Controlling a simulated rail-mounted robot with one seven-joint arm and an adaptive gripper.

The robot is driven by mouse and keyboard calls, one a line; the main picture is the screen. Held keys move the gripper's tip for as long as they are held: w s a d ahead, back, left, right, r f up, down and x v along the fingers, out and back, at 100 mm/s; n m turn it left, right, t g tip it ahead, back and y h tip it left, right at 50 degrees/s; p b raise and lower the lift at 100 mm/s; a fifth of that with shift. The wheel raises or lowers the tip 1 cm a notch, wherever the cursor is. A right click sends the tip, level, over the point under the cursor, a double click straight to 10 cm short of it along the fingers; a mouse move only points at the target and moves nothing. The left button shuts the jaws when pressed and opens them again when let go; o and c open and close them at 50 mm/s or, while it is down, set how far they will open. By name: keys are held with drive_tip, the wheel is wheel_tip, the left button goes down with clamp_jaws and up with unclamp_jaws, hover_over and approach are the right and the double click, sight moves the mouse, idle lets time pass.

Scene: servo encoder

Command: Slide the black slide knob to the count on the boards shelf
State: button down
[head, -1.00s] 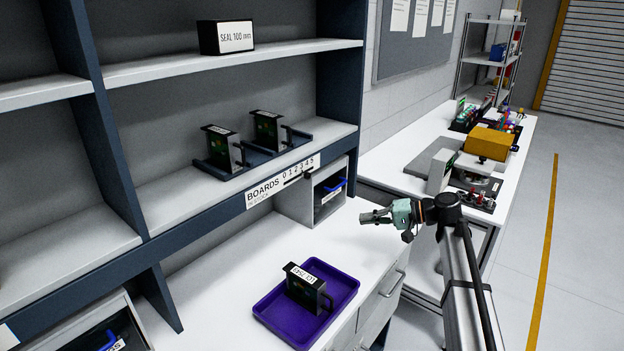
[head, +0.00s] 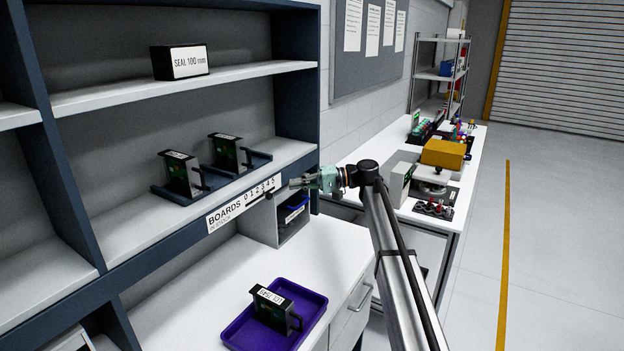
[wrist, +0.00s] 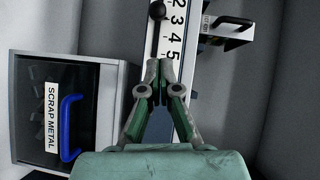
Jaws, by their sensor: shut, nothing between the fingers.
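The boards shelf (head: 140,222) holds two black boards, a nearer one (head: 182,174) and a farther one (head: 227,151), each upright in a dark holder. The white "BOARDS" number strip (head: 225,213) runs along its front edge. In the wrist view the black slide knob (wrist: 157,10) sits at the top, beside the strip around 2 to 3; the exact mark is hard to tell. My gripper (head: 292,184) is shut and empty near the strip's right end. In the wrist view its fingertips (wrist: 160,64) lie by the 5, apart from the knob.
A scrap metal box (wrist: 84,75) with a blue handle stands under the shelf, close to my gripper. A purple tray (head: 313,300) with another board (head: 273,310) lies on the white bench. A "SEAL 100 mm" box (head: 180,62) stands on the upper shelf.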

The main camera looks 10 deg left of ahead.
sight(271, 195)
drive_tip(key=s+a, duration=0.1)
drive_tip(key=s+a+p, duration=0.1)
drive_tip(key=s+a, duration=0.1)
drive_tip(key=shift+s+f, duration=0.3)
drive_tip(key=shift+s, duration=0.05)
drive_tip(key=shift+s+a+f+p, duration=0.15)
drive_tip(key=shift+s+p, duration=0.1)
drive_tip(key=shift+p, duration=0.1)
drive_tip(key=shift+s+a+f+b, duration=0.15)
drive_tip(key=shift+s+b, duration=0.15)
drive_tip(key=shift+s, duration=0.3)
drive_tip(key=shift+s+a+r+b, duration=0.15)
drive_tip(key=shift+s+b, duration=0.15)
drive_tip(key=shift+s, duration=0.3)
drive_tip(key=shift+w, duration=0.1)
